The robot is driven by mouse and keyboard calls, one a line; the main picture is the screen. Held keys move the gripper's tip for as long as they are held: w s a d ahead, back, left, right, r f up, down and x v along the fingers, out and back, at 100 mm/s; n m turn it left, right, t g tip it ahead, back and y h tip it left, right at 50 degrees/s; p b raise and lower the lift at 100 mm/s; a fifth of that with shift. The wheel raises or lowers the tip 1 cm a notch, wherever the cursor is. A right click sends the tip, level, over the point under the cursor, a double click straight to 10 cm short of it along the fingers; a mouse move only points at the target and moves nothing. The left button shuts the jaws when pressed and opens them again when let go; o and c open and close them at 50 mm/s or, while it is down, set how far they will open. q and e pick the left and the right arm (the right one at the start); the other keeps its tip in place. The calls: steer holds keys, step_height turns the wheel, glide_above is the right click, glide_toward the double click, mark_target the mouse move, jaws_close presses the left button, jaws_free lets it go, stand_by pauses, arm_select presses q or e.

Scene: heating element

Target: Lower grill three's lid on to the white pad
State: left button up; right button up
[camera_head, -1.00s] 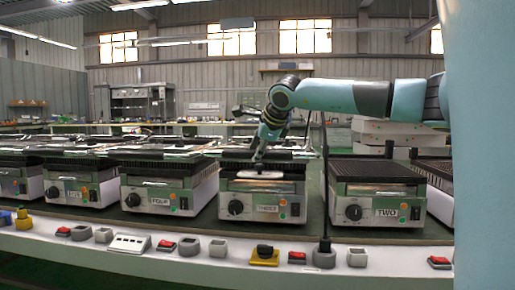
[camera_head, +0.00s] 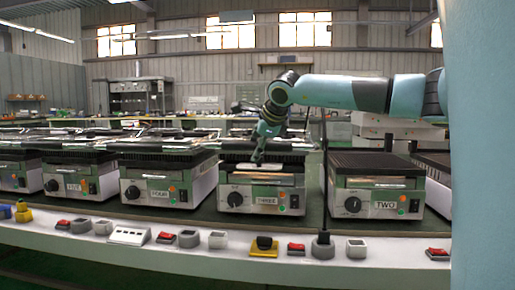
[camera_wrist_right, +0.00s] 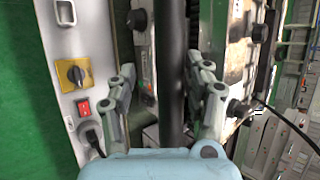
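Grill three (camera_head: 262,200) stands on the bench in the head view, its label and dark knob facing front. Its dark ribbed lid (camera_head: 285,145) shows over the body, partly behind my right gripper. The white pad (camera_head: 285,168) shows as a pale strip below the lid's front edge; I cannot tell whether they touch. My right gripper (camera_head: 258,157) points down at the lid's front. In the right wrist view my right gripper (camera_wrist_right: 163,75) has its fingers apart on either side of a dark bar (camera_wrist_right: 172,50), with gaps visible. My left gripper is not in view.
Grill two (camera_head: 376,195) stands to the right and grill four (camera_head: 157,185) to the left, both close by. A yellow switch (camera_head: 264,247), a red switch (camera_head: 296,248) and a plugged socket (camera_head: 322,248) line the bench front. A dark cable rises between grills three and two.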

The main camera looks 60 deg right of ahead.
step_height(320, 180, up, 10)
stand_by(0.6)
stand_by(0.4)
